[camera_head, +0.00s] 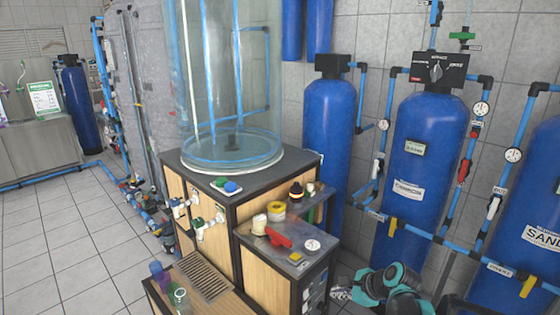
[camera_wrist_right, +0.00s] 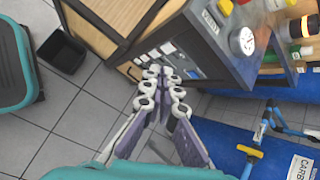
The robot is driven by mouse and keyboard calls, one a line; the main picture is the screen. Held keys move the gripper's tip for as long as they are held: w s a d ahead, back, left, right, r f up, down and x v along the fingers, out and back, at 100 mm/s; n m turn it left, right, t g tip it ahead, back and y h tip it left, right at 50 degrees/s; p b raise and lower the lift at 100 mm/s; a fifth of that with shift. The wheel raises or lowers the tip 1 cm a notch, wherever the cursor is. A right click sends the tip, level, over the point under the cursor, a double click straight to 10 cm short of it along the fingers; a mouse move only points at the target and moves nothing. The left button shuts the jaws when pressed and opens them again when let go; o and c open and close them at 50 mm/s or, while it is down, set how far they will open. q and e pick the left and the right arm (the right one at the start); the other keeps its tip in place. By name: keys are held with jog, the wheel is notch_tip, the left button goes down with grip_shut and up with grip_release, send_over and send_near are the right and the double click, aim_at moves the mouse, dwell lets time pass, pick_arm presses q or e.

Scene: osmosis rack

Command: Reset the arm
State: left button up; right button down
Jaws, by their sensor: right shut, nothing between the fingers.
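My right arm (camera_head: 392,288), teal and black, shows at the bottom right of the head view. My right gripper (camera_head: 341,294) points left there, low beside the wood-sided bench (camera_head: 304,270). In the wrist view my right gripper (camera_wrist_right: 161,72) has its two pale, jointed fingers close together, with nothing between them. Its fingertips appear in front of the bench's lower side; whether they touch it I cannot tell. My left gripper is not in view.
The bench carries a red tool (camera_head: 278,238), a yellow tape roll (camera_head: 276,209) and a round gauge (camera_head: 312,245). A clear tank (camera_head: 228,150) stands behind. Blue filter tanks (camera_head: 425,150) and pipes line the right wall. A black bin (camera_wrist_right: 61,50) stands on the tiles.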

jog(key=s+r+n+h, duration=0.2)
jog(key=s+n, duration=0.8)
jog(key=s, duration=0.2)
jog(key=s+r+n+h, duration=0.2)
jog(key=s+n+h, duration=0.1)
jog(key=s+n, duration=0.8)
jog(key=shift+s+r+t, duration=0.3)
jog(key=shift+s+t, duration=0.1)
jog(key=shift+s, duration=0.05)
jog(key=shift+a, duration=0.1)
